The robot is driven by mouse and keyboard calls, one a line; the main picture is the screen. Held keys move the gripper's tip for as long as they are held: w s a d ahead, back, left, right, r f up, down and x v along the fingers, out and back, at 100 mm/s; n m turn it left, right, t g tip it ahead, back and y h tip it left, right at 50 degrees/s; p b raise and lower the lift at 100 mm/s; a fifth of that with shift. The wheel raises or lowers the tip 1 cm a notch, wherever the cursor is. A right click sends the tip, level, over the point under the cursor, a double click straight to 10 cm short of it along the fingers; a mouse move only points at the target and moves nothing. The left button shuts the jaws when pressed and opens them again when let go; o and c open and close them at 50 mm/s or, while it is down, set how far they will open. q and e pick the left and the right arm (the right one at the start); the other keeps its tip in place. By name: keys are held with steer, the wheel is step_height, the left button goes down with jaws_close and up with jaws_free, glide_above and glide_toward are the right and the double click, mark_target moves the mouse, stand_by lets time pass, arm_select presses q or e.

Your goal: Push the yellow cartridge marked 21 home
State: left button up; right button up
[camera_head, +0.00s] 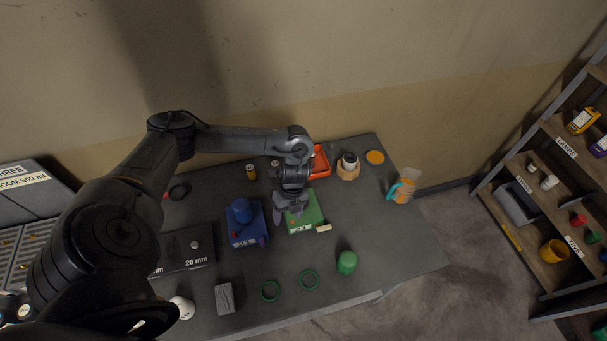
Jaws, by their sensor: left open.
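My left gripper (288,212) reaches in from the left and points down at the left part of a green block (312,208). Its jaws are open. I cannot tell whether the fingers touch the block. The green block has a small white label on its front. No number 21 can be read, and I cannot pick out the yellow cartridge for sure; my gripper may hide part of it. A small yellow-and-dark cylinder (251,172) stands at the back of the table. My right gripper is not in view.
A blue block (240,235) stands left of the green one.

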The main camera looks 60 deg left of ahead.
arm_select(q)
steer(key=w+a+r+t, duration=0.1)
steer(key=w+a+r, duration=0.2)
steer(key=w+a+r+t+y+b, duration=0.1)
steer(key=w+a+r, duration=0.2)
steer(key=w+r, duration=0.1)
steer(key=shift+a+n, duration=0.35)
steer(key=shift+n, duration=0.05)
steer(key=shift+w+r, duration=0.1)
steer(key=shift+w, duration=0.3)
step_height(320, 180, down, 10)
steer(key=shift+f+p, duration=0.2)
steer(key=shift+p, duration=0.35)
jaws_close()
steer(key=shift+f, duration=0.3)
